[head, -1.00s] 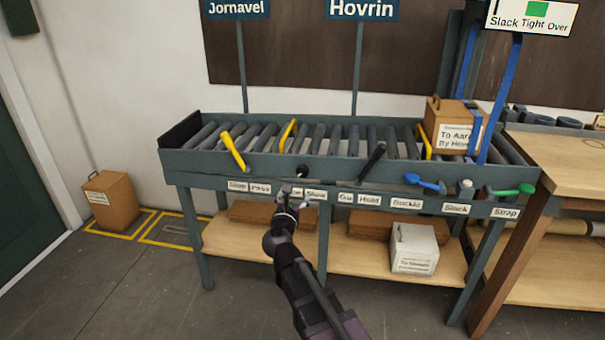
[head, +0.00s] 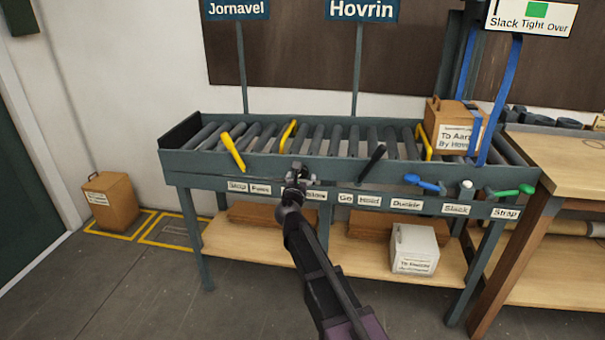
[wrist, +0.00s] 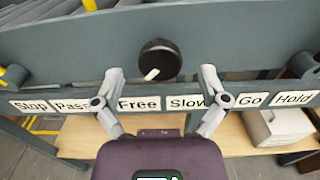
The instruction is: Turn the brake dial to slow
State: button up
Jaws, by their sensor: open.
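The brake dial (wrist: 160,59) is a round black knob with a white pointer mark on the front rail of the roller conveyor. In the wrist view its pointer aims down and a little left, toward the Free label (wrist: 139,104). The Slow label (wrist: 187,102) is to the right of it. My gripper (wrist: 161,75) is open, with one finger on each side of the dial and a little below it; I cannot tell whether they touch it. In the head view my gripper (head: 297,173) is at the front rail and hides the dial.
A yellow lever (head: 233,152) stands left of the dial and a black lever (head: 373,160) right. Blue (head: 424,184) and green (head: 512,190) handles stick out farther right. A carton (head: 453,125) sits on the rollers. A white box (head: 413,248) is on the lower shelf.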

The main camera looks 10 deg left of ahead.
jog(key=shift+w, duration=1.3)
jog(key=c, duration=1.1)
jog(key=shift+n, duration=0.4)
jog(key=shift+c, duration=0.2)
jog(key=n, duration=0.8)
jog(key=shift+n, duration=0.3)
jog(key=n, duration=0.4)
jog(key=shift+n, duration=2.3)
